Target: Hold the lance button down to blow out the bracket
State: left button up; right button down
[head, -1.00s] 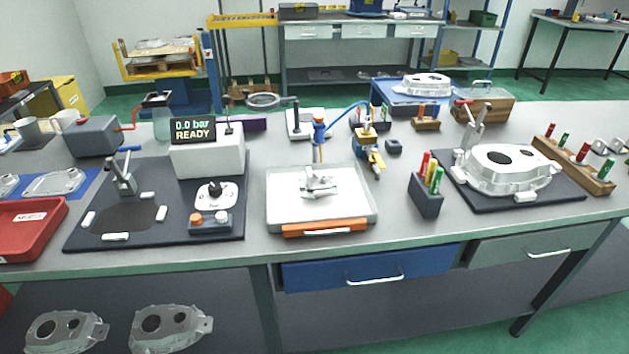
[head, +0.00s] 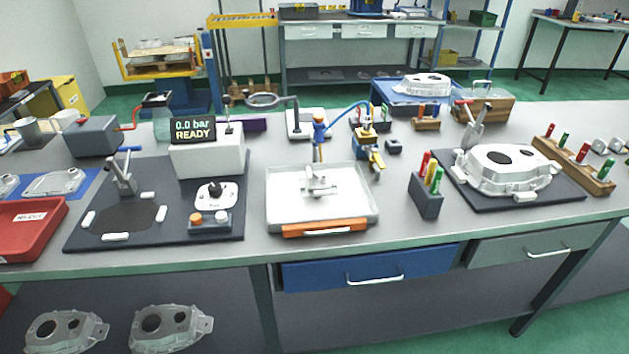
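A small grey metal bracket (head: 319,184) sits in the middle of a pale tray (head: 278,213) with an orange front edge. A blue-topped upright lance (head: 319,128) stands at the tray's back edge, behind the bracket. A blue hose (head: 345,112) runs from its top toward the right. I cannot make out a separate button on it. Neither of my grippers is in view, and nothing touches the bracket from above.
A display (head: 193,130) reads 0.0 bar READY. A dark fixture plate (head: 188,226) with a clamp and a control box lies left of the tray; a casting (head: 508,171) sits in a fixture at right. A block of colored plugs (head: 425,195) stands between tray and casting.

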aim_at(318, 118)
jog(key=i+j+z, duration=0.1)
jog(key=j, duration=0.25)
jog(key=i+j+z, duration=0.1)
jog(key=j, duration=0.25)
jog(key=i+j+z, duration=0.1)
jog(key=i+j, duration=0.3)
jog(key=j, duration=0.3)
jog(key=i+j+z, duration=0.15)
jog(key=j, duration=0.25)
jog(key=i+j+z, duration=0.1)
jog(key=j, duration=0.25)
